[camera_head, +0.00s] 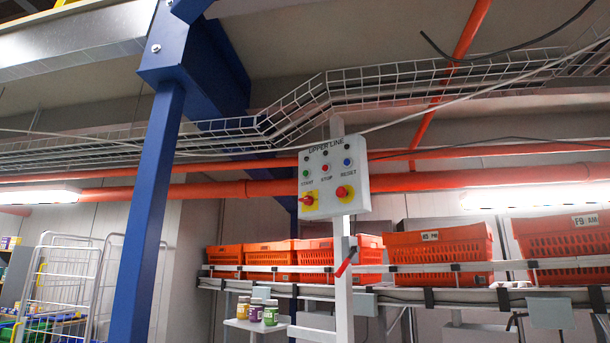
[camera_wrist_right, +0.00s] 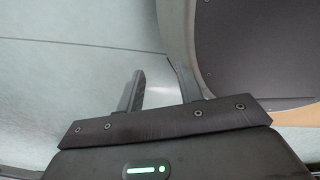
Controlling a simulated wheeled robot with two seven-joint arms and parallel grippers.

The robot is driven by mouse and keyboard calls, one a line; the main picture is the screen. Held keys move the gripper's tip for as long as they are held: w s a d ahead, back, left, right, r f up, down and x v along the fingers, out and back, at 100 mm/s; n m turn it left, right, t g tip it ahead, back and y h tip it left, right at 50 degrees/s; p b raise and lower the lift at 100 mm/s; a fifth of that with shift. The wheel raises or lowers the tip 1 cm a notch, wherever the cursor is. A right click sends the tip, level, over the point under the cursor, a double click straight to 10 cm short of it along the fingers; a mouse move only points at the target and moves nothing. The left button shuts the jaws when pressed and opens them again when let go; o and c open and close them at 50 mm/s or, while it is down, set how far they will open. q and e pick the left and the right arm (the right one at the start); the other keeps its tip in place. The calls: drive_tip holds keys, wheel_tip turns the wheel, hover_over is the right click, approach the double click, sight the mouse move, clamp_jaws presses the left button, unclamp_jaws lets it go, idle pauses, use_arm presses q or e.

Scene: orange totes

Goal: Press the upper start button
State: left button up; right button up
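A white control box (camera_head: 333,213) labelled "UPPER LINE" is mounted on a white post in the head view, right of the blue column. Its green start button (camera_head: 306,175) is at the left of the button row, above the word START. A red stop button (camera_head: 325,169) and a blue reset button (camera_head: 347,162) sit to its right. My right gripper (camera_wrist_right: 159,70) shows in the right wrist view with its two fingers apart and nothing between them. It is over a pale floor-like surface, and the control box is not in that view. My left gripper is in no frame.
A blue column (camera_head: 147,220) stands left of the box. Orange totes (camera_head: 436,245) line a conveyor behind. Jars (camera_head: 270,313) stand on a small shelf (camera_head: 254,326) lower left.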

drive_tip(key=shift+c, duration=0.3)
drive_tip(key=shift+d, duration=0.15)
clamp_jaws()
idle(1.1)
